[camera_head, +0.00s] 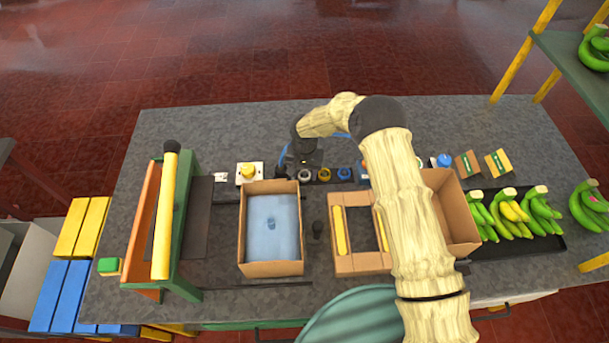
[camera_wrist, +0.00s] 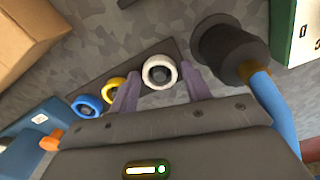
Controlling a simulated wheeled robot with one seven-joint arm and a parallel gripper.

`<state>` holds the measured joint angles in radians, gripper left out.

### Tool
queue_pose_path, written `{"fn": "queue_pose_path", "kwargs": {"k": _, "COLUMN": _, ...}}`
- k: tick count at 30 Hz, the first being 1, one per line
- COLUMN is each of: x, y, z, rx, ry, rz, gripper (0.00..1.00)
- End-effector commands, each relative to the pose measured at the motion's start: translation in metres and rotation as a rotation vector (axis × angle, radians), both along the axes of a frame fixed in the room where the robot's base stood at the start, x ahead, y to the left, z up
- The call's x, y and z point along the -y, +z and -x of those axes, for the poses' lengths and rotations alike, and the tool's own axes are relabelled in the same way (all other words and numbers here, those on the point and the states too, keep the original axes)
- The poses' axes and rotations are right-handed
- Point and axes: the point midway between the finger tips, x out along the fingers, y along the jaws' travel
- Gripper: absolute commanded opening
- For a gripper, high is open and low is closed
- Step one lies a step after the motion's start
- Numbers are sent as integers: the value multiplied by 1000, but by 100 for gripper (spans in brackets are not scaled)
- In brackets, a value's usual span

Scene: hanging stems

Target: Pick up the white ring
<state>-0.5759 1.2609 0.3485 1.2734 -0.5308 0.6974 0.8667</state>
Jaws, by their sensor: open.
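The white ring (camera_wrist: 160,72) sits on a dark strip, around what looks like a dark peg. In the wrist view it shows between the two fingertips of my gripper (camera_wrist: 160,77). The fingers stand apart on either side with nothing held; I cannot tell whether they reach down to its height. In the head view the white ring (camera_head: 305,175) is partly visible just below my gripper (camera_head: 301,165). A yellow ring (camera_wrist: 115,88) and a blue ring (camera_wrist: 87,107) sit in line beside it on the same strip.
A dark cylinder (camera_wrist: 230,47) with a blue shaft stands close to the right finger in the wrist view. A yellow button on a pale base (camera_head: 248,172) and an open box with blue contents (camera_head: 241,240) are nearby. Bare counter (camera_head: 220,125) lies behind.

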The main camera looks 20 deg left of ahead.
Motion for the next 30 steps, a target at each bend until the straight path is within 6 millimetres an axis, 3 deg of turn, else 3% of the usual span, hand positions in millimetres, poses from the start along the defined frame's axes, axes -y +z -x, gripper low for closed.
{"fn": "queue_pose_path", "kwargs": {"k": 2, "x": 0, "y": 0, "z": 0, "rx": 0, "ry": 0, "rz": 0, "gripper": 44}}
{"fn": "queue_pose_path", "kwargs": {"k": 8, "x": 0, "y": 0, "z": 0, "rx": 0, "ry": 0, "rz": 0, "gripper": 7}}
{"fn": "queue_pose_path", "kwargs": {"k": 20, "x": -1, "y": 10, "z": -1, "rx": 2, "ry": -1, "rz": -1, "gripper": 6}}
{"fn": "queue_pose_path", "kwargs": {"k": 30, "x": -1, "y": 62, "z": -1, "rx": 4, "ry": -1, "rz": -3, "gripper": 6}}
